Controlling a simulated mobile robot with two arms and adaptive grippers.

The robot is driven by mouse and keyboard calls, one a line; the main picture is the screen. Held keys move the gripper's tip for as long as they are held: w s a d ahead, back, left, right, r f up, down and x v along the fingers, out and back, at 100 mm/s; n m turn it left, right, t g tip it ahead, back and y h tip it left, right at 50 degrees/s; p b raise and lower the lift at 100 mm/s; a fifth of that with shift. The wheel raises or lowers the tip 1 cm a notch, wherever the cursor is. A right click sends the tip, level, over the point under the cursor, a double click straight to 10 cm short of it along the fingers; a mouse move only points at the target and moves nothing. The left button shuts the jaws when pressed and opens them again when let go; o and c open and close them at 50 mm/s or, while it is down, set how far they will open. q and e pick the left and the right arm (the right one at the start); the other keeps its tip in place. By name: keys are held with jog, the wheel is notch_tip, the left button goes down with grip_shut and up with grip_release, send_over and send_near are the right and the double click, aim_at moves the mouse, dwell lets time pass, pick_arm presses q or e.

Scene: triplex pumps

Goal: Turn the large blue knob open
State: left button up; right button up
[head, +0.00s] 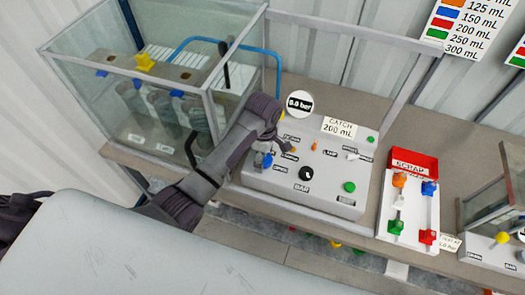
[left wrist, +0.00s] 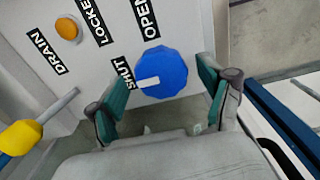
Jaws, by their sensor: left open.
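The large blue knob (left wrist: 165,70) sits on a white panel in the left wrist view, and its white pointer mark faces the SHUT label (left wrist: 123,73). The OPEN label (left wrist: 145,18) is above the knob. My left gripper (left wrist: 165,95) is open, with one green-padded finger on each side of the knob; contact is not clear. In the head view the blue knob (head: 263,160) shows at the left end of the control panel (head: 320,180), partly covered by my left gripper (head: 268,148). My right gripper is not in view.
A glass tank (head: 160,85) stands left of my arm. The panel also carries a black dial (head: 306,173), a green button (head: 349,187) and a gauge (head: 299,103). A red-backed tray (head: 413,164) with coloured valves is to the right. A yellow-tipped lever (left wrist: 20,137) is left in the wrist view.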

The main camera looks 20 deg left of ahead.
pick_arm(q)
jog(key=shift+s, duration=0.1)
jog(key=shift+r, duration=0.1)
jog(key=c, duration=1.2)
jog(key=shift+o, duration=0.2)
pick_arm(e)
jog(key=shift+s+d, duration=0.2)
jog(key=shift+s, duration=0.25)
